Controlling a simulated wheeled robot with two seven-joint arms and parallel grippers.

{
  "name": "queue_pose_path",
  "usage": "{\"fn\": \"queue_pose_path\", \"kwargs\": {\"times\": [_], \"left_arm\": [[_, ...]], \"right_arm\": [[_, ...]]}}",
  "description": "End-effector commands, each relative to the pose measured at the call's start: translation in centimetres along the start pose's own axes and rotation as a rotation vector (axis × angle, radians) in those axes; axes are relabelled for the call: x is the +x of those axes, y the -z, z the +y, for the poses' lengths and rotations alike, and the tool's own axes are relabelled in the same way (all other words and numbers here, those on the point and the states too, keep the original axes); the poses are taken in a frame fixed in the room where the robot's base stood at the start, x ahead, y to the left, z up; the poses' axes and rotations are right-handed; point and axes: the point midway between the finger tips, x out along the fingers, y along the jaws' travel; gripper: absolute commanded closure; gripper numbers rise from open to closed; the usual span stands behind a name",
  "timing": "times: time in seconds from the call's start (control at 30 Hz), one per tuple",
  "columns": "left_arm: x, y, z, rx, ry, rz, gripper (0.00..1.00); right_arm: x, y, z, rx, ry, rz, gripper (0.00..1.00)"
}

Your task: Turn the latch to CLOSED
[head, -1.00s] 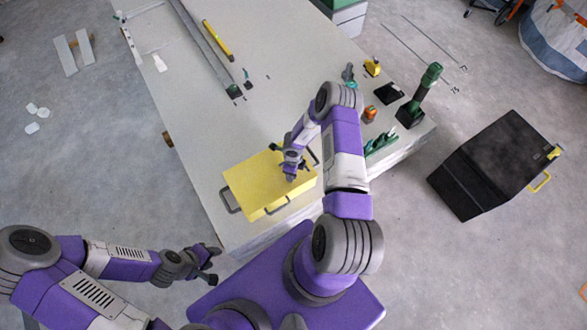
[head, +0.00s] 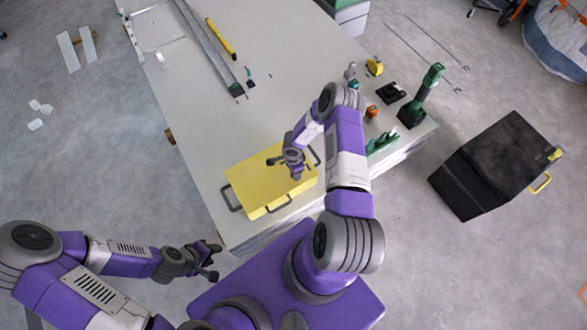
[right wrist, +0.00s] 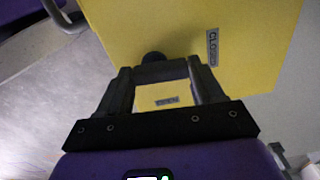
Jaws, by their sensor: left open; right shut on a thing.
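A yellow case (head: 250,183) lies on the light table (head: 190,110) near its front edge, with grey handles at its sides. My right gripper (head: 285,167) is over its top. In the right wrist view, the right gripper (right wrist: 160,72) is shut on the latch, a grey bar with a dark round knob (right wrist: 153,58). The fingers hide part of the bar. A CLOSED label (right wrist: 212,47) is right of the fingers; a second label (right wrist: 167,101), hard to read, shows between them. My left gripper (head: 213,262) is open and empty, off the table's front left corner.
A green upright tool (head: 423,95), an orange item (head: 372,112) and other small items stand at the table's right side. A yellow level (head: 221,38) and a long metal rail (head: 208,50) lie farther back. A black box (head: 495,165) stands on the floor at right.

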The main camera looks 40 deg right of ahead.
Motion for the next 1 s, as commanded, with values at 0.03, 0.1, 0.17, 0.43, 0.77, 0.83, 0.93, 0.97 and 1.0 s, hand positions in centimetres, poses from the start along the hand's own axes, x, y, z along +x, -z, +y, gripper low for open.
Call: {"fn": "queue_pose_path", "kwargs": {"times": [0.03, 0.1, 0.17, 0.43, 0.77, 0.83, 0.93, 0.97, 1.0], "left_arm": [[0.00, 0.00, 0.00, 0.000, 0.000, 0.000, 0.57], [-0.01, 0.00, 0.00, 0.000, 0.000, 0.000, 0.57], [-0.01, 0.00, 0.00, 0.000, 0.000, 0.000, 0.57], [-0.01, 0.00, 0.00, 0.000, 0.000, 0.000, 0.57], [-0.01, 0.00, 0.00, 0.000, 0.000, 0.000, 0.57], [-0.01, 0.00, 0.00, 0.000, 0.000, 0.000, 0.57], [-0.01, 0.00, 0.00, 0.000, 0.000, 0.000, 0.57], [-0.01, 0.00, 0.00, 0.000, 0.000, 0.000, 0.57], [-0.01, 0.00, 0.00, 0.000, 0.000, 0.000, 0.57]], "right_arm": [[0.02, 0.06, 0.04, -0.019, -0.001, 0.002, 0.64], [0.02, 0.05, 0.05, -0.042, -0.001, 0.002, 0.64], [0.02, 0.04, 0.04, -0.059, -0.001, 0.002, 0.64], [0.02, 0.02, 0.04, -0.091, -0.001, 0.002, 0.64], [0.01, 0.01, 0.03, -0.093, -0.001, 0.002, 0.30], [0.01, 0.01, 0.03, -0.093, 0.000, 0.002, 0.20], [0.01, -0.01, 0.02, -0.091, 0.000, 0.001, 0.07], [0.01, -0.01, 0.02, -0.091, 0.000, 0.001, 0.07], [0.00, -0.02, 0.02, -0.091, 0.000, 0.001, 0.07]]}}
